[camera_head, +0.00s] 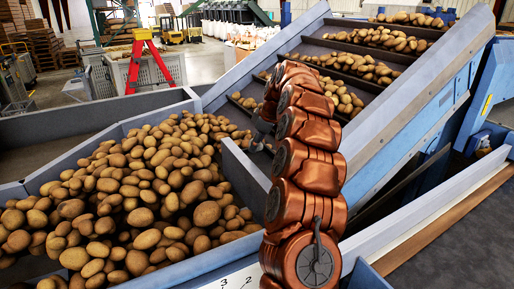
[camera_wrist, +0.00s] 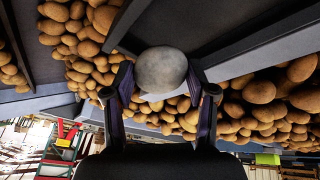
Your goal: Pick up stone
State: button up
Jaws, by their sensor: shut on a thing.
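A smooth, rounded grey stone (camera_wrist: 161,72) is in the upper middle of the wrist view. My gripper (camera_wrist: 160,92) is shut on it, with one dark finger on each side of the stone. Many brown potatoes show behind the stone. In the head view my copper-coloured arm stretches up in front of the conveyor. There my gripper (camera_head: 257,138) is small and mostly hidden behind the arm, and I cannot make out the stone.
A grey-blue hopper (camera_head: 110,126) full of potatoes (camera_head: 150,185) is at the left. A divider wall (camera_head: 243,172) stands beside my arm. A sloped conveyor (camera_head: 350,55) carries rows of potatoes between high side walls (camera_head: 420,100). A red stepladder (camera_head: 147,62) stands in the background.

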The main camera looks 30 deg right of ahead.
jog(key=shift+a+r, duration=0.1)
jog(key=shift+r, duration=0.25)
jog(key=shift+s+a, duration=0.3)
jog(key=s+a+r+b, duration=0.1)
jog(key=s+a+b, duration=0.3)
jog(key=s+a, duration=0.5)
jog(key=shift+s+a+r+b, duration=0.3)
jog(key=shift+a+b, duration=0.1)
jog(key=shift+a, duration=0.9)
